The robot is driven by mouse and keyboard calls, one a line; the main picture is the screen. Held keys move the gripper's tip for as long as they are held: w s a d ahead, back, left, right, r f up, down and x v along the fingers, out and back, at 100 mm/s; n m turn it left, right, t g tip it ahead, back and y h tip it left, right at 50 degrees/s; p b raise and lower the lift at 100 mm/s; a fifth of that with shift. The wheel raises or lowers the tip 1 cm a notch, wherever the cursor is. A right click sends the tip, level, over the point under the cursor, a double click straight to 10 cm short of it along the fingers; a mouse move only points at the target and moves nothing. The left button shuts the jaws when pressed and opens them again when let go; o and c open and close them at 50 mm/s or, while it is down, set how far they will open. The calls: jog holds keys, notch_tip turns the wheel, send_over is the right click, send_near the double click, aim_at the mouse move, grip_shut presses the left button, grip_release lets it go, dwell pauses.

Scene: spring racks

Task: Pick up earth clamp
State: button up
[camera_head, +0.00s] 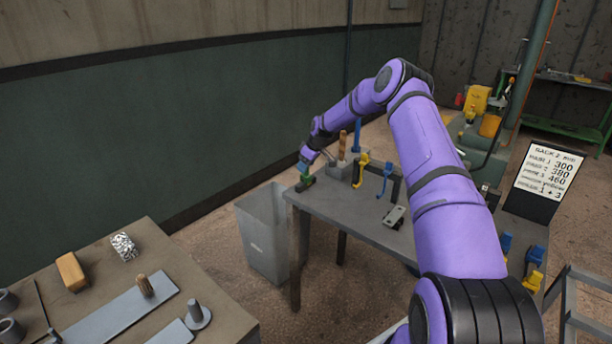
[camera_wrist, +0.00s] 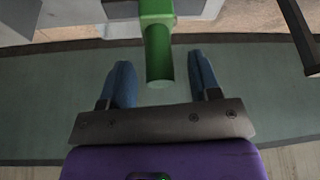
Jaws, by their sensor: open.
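A green piece, apparently the earth clamp (camera_head: 305,183), sits at the far left corner of the grey table (camera_head: 345,203). In the wrist view the green clamp (camera_wrist: 157,45) shows a rounded bar reaching in between my fingers. My gripper (camera_head: 305,166) is at the clamp, with its wrist coming in from above and behind. In the wrist view my gripper (camera_wrist: 162,82) has two blue fingers standing open, one on each side of the green bar, with a gap on both sides. The clamp's far end is cut off by the frame.
A grey block with a wooden handle (camera_head: 342,146) stands close right of my gripper. Yellow (camera_head: 361,170) and blue (camera_head: 385,180) clamps are farther right. A small metal piece (camera_head: 395,217) lies on the table. A grey bin (camera_head: 262,235) stands below the left edge. A workbench (camera_head: 150,240) is nearer.

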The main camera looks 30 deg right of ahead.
jog(key=shift+x, duration=0.85)
jog(key=c, duration=0.9)
jog(key=shift+r, duration=0.1)
jog(key=shift+r, duration=1.55)
jog(key=shift+s+r, duration=0.2)
jog(key=shift+r, duration=0.05)
jog(key=s, duration=0.5)
jog(key=s+r, duration=0.1)
jog(key=s, duration=0.9)
jog(key=shift+s+d+r, duration=0.2)
jog(key=shift+s+d, duration=0.05)
jog(key=shift+d, duration=0.05)
